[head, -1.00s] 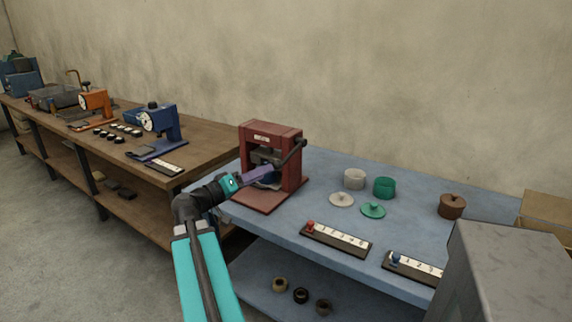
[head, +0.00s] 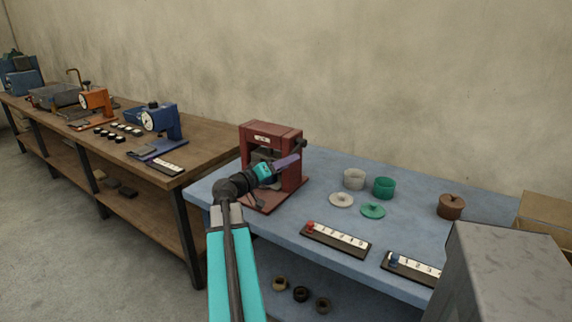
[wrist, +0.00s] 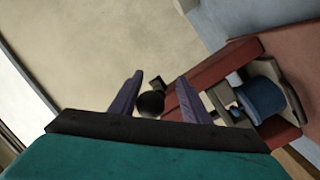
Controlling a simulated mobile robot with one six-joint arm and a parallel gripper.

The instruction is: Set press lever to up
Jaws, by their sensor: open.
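The red press (head: 258,130) stands at the left end of the blue table, with a label on its top beam. Its lever ends in a dark round knob (head: 302,144) at the press's right side; my gripper hides part of the lever in the head view. In the wrist view the black knob (wrist: 151,104) sits between the two purple fingers, and the red press frame (wrist: 215,65) is to the right. My gripper (head: 297,160) is open at the press's right front, just below the knob. I cannot tell whether a finger touches the knob.
On the blue table (head: 330,165) are a grey cup (head: 354,179), a green cup (head: 383,187), two lids, a brown pot (head: 451,206) and two numbered slider strips. A grey block (head: 510,270) stands at front right. A wooden bench (head: 205,140) with other machines is at left.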

